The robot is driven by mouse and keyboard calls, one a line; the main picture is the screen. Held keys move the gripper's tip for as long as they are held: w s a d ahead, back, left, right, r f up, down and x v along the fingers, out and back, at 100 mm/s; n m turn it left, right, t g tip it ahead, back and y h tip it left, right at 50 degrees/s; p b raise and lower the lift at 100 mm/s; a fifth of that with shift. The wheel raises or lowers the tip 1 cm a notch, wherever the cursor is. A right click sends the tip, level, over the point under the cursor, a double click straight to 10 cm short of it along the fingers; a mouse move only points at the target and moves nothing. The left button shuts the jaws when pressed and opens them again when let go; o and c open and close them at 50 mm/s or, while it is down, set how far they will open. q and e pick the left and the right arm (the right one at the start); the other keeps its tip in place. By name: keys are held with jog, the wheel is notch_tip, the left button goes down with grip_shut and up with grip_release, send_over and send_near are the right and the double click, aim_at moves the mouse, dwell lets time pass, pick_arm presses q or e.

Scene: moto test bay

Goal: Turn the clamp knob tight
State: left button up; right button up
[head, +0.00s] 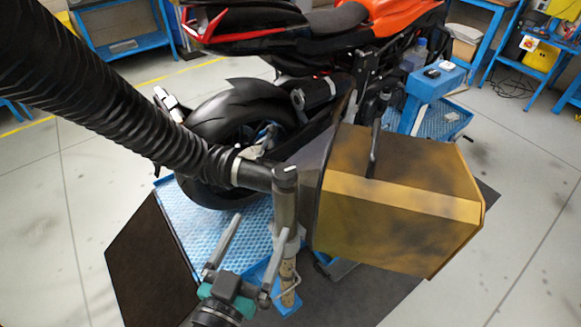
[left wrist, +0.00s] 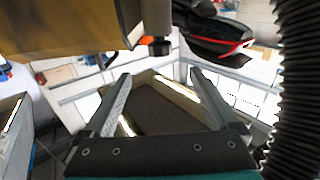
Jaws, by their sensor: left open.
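A grey upright stand post (head: 285,205) with a lighter collar and a hole-drilled lower tube (head: 288,280) stands beside the motorcycle's rear wheel. A thick black hose (head: 120,115) meets the post near its top. I cannot clearly pick out the clamp knob; a small dark round part (left wrist: 158,47) shows beyond the fingers in the left wrist view, but I cannot tell what it is. My left gripper (head: 260,225) is open, its fingers apart close to the post at the bottom of the head view. In the left wrist view the gripper (left wrist: 160,74) has nothing between its fingertips. My right gripper is not in view.
A large brown-yellow box-shaped part (head: 400,210) fills the space right of the post. The motorcycle's rear wheel (head: 225,130) is behind, over a blue platform (head: 190,235). A blue stand (head: 435,85) is at the back right. The grey floor (head: 540,150) is open at the right.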

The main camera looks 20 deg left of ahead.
aim_at(280, 184)
pick_arm(q)
jog(key=w, duration=0.5)
jog(key=w+p, duration=0.1)
jog(key=w, duration=0.8)
jog(key=shift+w+d+f, duration=0.1)
jog(key=shift+w+d, duration=0.2)
jog(key=c, duration=1.4)
jog(key=shift+o, duration=0.2)
